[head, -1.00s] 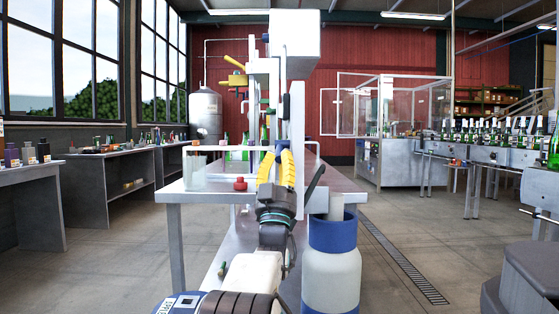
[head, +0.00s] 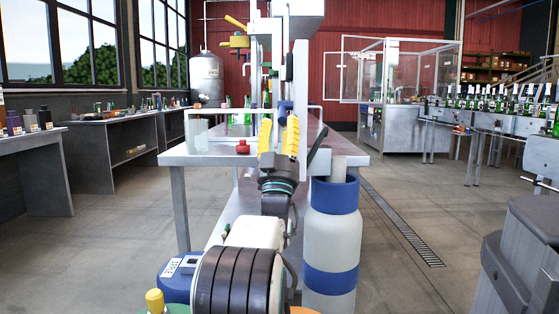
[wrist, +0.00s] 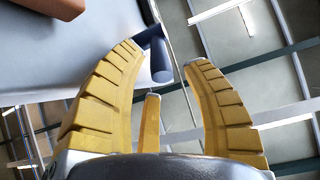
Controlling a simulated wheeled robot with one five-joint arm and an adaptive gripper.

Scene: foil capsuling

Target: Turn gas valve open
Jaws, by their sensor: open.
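My gripper (head: 278,139) has yellow ribbed fingers and stands open in front of the bench machine's upright in the head view. In the wrist view, the open gripper (wrist: 165,62) has a short blue-grey cylindrical piece (wrist: 160,60) between its fingertips, near the left finger; I cannot tell whether they touch. A blue fitting (head: 286,106) on the machine shows just above my fingers. I cannot tell whether either blue piece is the gas valve. A white gas cylinder with blue bands (head: 331,238) stands on the floor to the right of my arm.
The metal bench (head: 190,152) carries the machine upright (head: 299,90) and a red knob (head: 243,147). Yellow handles (head: 236,41) show higher up on the left. A grey block (head: 525,250) stands at the right. The floor between it and the cylinder is clear.

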